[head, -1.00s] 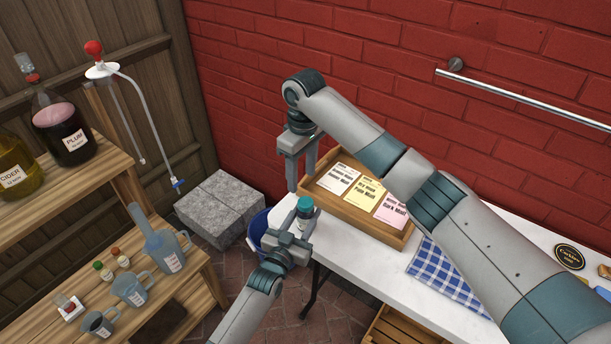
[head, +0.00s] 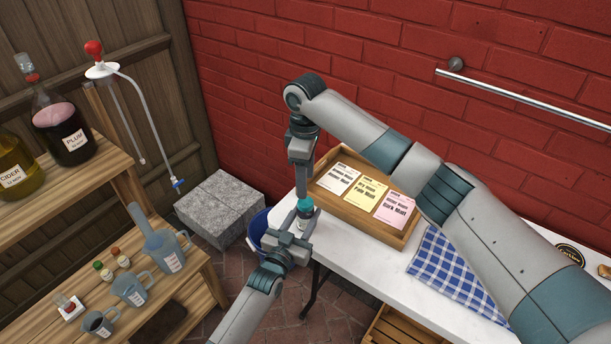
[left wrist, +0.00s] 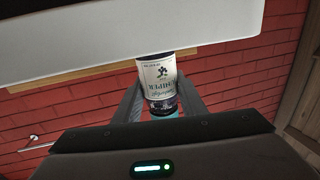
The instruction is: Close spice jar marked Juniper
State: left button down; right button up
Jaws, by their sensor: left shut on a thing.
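My left gripper (head: 290,243) is shut on a small spice jar (head: 301,222) and holds it upright, in front of the table's left end. The jar has a teal lid (head: 305,205) at its top. In the left wrist view the jar (left wrist: 158,80) sits between the two fingers, its pale label upside down and hard to read. My right gripper (head: 303,190) points straight down, its fingertips at or just above the lid. Its fingers line up edge-on, so I cannot tell their gap or whether they touch the lid.
A wooden tray (head: 340,208) with labelled packets stands on the white table (head: 385,262) close to the right gripper. A checked cloth (head: 447,270) lies farther right. Wooden shelves (head: 205,275) with jugs and bottles are at left. A blue bucket (head: 257,228) is behind the left gripper.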

aim_at(305, 201)
jog(key=shift+f, duration=3.7)
jog(key=c, duration=1.1)
jog(key=shift+m, duration=0.9)
jog(key=o, duration=1.3)
jog(key=shift+c, duration=0.2)
notch_tip(305, 201, up, 12)
